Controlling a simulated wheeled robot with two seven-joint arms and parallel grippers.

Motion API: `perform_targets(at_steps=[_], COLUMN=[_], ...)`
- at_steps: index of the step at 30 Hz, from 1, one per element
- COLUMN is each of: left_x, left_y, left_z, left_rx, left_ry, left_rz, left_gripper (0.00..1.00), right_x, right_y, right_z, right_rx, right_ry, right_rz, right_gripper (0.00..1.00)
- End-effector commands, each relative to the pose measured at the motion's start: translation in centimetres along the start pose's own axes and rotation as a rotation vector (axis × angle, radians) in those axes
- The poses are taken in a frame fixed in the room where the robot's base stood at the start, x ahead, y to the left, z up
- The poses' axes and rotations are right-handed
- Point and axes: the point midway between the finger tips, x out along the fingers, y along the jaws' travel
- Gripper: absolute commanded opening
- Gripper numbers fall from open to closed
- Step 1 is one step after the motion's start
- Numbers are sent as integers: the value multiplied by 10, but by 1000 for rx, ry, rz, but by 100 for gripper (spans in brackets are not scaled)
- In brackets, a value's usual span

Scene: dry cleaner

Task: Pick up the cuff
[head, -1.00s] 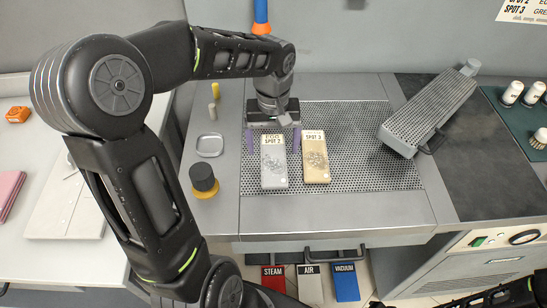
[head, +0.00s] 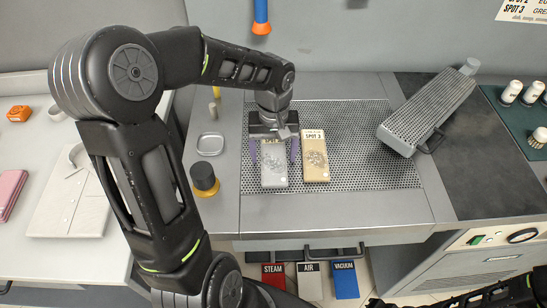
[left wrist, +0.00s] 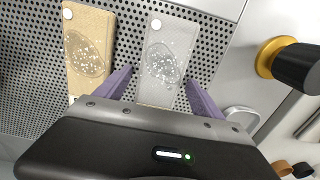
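A grey cuff (head: 274,172) with a speckled stain lies flat on the perforated board, its label partly hidden by my gripper. A tan cuff (head: 315,160) labelled "SPOT 3" lies just right of it. My left gripper (head: 274,153) is open above the grey cuff, with one purple finger at each long side. In the left wrist view the grey cuff (left wrist: 163,55) lies between the spread fingers (left wrist: 159,80), with a gap on both sides. The tan cuff (left wrist: 88,45) is outside the fingers there.
The perforated board (head: 375,165) has free room right of the cuffs. A black-and-yellow knob (head: 204,178) and a small dish (head: 210,144) stand to the left. A raised perforated arm (head: 430,110) stands at the right. Pedals (head: 309,280) are below.

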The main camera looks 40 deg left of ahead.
Motion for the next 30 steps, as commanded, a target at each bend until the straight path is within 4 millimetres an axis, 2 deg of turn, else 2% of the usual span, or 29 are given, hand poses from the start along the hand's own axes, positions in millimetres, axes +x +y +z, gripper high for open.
perform_targets(at_steps=[2, 20, 30], left_x=[0, 0, -5], left_y=[0, 0, 0], left_z=[0, 0, -1], left_rx=[0, 0, -1], left_ry=[0, 0, 2], left_rz=[0, 0, 1], left_gripper=[71, 22, 20], right_x=[0, 0, 1], right_y=[0, 0, 0], right_z=[0, 0, 0], right_rx=[0, 0, 0], right_ry=[0, 0, 0], right_rz=[0, 0, 0], right_gripper=[19, 19, 19])
